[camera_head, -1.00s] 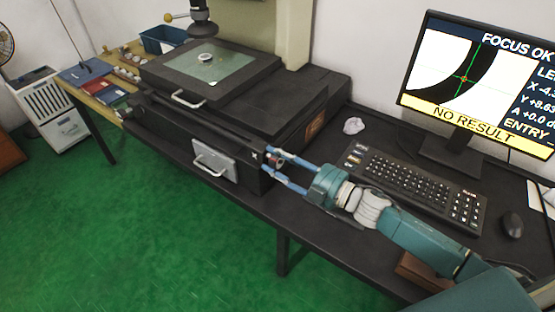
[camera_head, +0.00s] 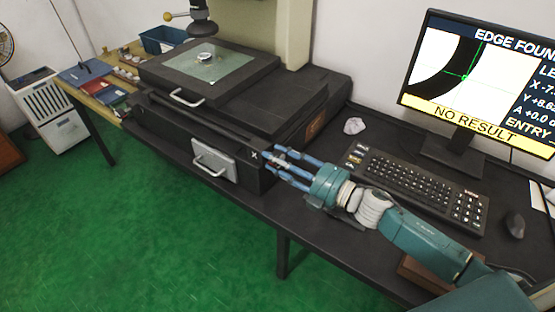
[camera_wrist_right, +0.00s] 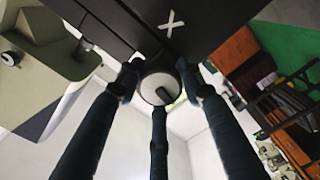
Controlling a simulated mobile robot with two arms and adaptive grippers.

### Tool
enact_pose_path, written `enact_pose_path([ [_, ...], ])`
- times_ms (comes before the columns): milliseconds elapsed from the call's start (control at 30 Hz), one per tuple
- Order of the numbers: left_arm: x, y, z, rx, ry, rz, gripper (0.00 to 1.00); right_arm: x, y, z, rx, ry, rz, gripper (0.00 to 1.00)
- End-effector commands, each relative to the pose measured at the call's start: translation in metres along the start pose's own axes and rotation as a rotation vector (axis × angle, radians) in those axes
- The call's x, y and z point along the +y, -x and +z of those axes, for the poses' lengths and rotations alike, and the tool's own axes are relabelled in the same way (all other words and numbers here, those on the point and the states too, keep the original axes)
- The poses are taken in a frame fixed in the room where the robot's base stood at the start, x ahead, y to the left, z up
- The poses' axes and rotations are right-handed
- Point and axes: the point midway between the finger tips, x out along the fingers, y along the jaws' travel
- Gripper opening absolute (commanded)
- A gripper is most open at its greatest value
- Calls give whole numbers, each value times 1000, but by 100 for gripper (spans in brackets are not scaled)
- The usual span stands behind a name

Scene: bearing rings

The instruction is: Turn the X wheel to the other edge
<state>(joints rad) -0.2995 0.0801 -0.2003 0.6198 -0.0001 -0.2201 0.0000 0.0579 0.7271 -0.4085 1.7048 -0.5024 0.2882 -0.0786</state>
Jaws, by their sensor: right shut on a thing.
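The X wheel (camera_wrist_right: 158,88) is a small round knob on the end of the machine's base, beside a white X mark (camera_wrist_right: 170,24) in the right wrist view. In the head view it is mostly hidden between the fingers of my right gripper (camera_head: 277,161). That gripper is shut on the wheel, with its blue fingers around the rim in the right wrist view (camera_wrist_right: 160,90). A ring (camera_head: 206,58) lies on the glass stage (camera_head: 222,70) under the lens. The monitor (camera_head: 478,85) reads "EDGE FOUND", with "NO RESULT" below and a dark curved band at the green cross. My left gripper is out of view.
A keyboard (camera_head: 415,186), a mouse (camera_head: 514,225) and a crumpled paper (camera_head: 354,126) are on the dark desk near my right arm. A side table with books (camera_head: 112,97) and a blue bin (camera_head: 163,40) stands at the left.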

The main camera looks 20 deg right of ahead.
Motion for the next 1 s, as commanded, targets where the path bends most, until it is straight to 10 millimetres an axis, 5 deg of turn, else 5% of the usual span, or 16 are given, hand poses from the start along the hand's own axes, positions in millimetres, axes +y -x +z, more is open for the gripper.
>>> enact_pose_path([
  [433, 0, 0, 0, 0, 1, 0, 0, -4, 1, 1, -3, 8, -6, 12],
  [467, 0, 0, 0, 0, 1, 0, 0, -4, 1, 1, -3, 8, -6, 40],
  [567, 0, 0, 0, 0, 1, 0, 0, -3, 1, 1, -3, 8, -5, 57],
  [1000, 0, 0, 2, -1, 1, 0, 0, -2, 12, 0, -2, 7, -3, 57],
])
